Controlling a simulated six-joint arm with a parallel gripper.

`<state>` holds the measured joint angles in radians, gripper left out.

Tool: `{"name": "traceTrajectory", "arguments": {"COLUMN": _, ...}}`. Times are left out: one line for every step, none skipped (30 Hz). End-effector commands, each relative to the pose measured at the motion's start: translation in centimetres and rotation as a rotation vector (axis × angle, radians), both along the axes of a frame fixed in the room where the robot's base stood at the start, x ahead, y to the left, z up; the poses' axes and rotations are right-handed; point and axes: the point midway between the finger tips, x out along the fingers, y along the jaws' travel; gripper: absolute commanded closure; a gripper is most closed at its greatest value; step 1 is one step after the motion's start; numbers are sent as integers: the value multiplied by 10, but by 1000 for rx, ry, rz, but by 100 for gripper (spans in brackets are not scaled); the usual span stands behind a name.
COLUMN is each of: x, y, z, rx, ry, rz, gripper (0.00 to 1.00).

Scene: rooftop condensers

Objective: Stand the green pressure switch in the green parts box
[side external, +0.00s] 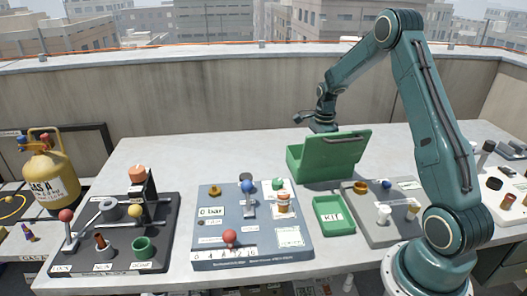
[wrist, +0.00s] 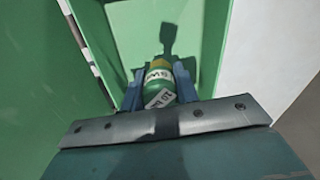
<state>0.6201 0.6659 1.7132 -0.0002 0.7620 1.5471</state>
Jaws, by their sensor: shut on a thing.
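The green pressure switch (wrist: 157,88) is a green cylinder with white lettered labels and a yellowish band. In the wrist view it sits between the two blue-grey fingers of my gripper (wrist: 159,80), which is shut on it. The green parts box (side external: 303,166) stands at the back of the bench with its lid raised. In the wrist view its green walls (wrist: 35,75) surround the held switch, and a shadow falls on the green surface beyond. In the side view my gripper (side external: 322,125) is at the box opening, its tips and the switch hidden by the box and lid.
A small green tray marked KIT (side external: 331,216) lies in front of the box. A grey panel (side external: 386,222) with small parts is to its right, a blue-grey gauge panel (side external: 235,222) to its left. A dark fixture board (side external: 115,245) and yellow gas cylinder (side external: 48,180) stand farther left.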

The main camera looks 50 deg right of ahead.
Motion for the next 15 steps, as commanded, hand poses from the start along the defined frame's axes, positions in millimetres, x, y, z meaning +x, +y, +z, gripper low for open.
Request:
{"name": "traceTrajectory", "arguments": {"x": 0, "y": 0, "z": -3, "rx": 1, "ry": 1, "rz": 0, "gripper": 96}}
{"name": "traceTrajectory", "arguments": {"x": 0, "y": 0, "z": -5, "rx": 1, "ry": 1, "rz": 0, "gripper": 96}}
{"name": "traceTrajectory", "arguments": {"x": 0, "y": 0, "z": -9, "rx": 1, "ry": 2, "rz": 0, "gripper": 96}}
{"name": "traceTrajectory", "arguments": {"x": -1, "y": 0, "z": -13, "rx": 2, "ry": 2, "rz": 0, "gripper": 96}}
{"name": "traceTrajectory", "arguments": {"x": -1, "y": 1, "z": -16, "rx": 2, "ry": 3, "rz": 0, "gripper": 96}}
{"name": "traceTrajectory", "arguments": {"x": 0, "y": 0, "z": -21, "rx": 2, "ry": 2, "rz": 0, "gripper": 96}}
{"name": "traceTrajectory", "arguments": {"x": 0, "y": 0, "z": -25, "rx": 1, "ry": 2, "rz": 0, "gripper": 96}}
{"name": "traceTrajectory", "arguments": {"x": 0, "y": 0, "z": -28, "rx": 2, "ry": 2, "rz": 0, "gripper": 96}}
{"name": "traceTrajectory", "arguments": {"x": 0, "y": 0, "z": -33, "rx": 2, "ry": 2, "rz": 0, "gripper": 96}}
{"name": "traceTrajectory", "arguments": {"x": 0, "y": 0, "z": -35, "rx": 1, "ry": 2, "rz": 0, "gripper": 96}}
{"name": "traceTrajectory", "arguments": {"x": 0, "y": 0, "z": -37, "rx": 1, "ry": 1, "rz": 0, "gripper": 96}}
{"name": "traceTrajectory", "arguments": {"x": 0, "y": 0, "z": -39, "rx": 1, "ry": 1, "rz": 0, "gripper": 96}}
{"name": "traceTrajectory", "arguments": {"x": 0, "y": 0, "z": -40, "rx": 1, "ry": 1, "rz": 0, "gripper": 96}}
{"name": "traceTrajectory", "arguments": {"x": 0, "y": 0, "z": -41, "rx": 1, "ry": 1, "rz": 0, "gripper": 96}}
{"name": "traceTrajectory", "arguments": {"x": 0, "y": 0, "z": -41, "rx": 0, "ry": 0, "rz": 0, "gripper": 96}}
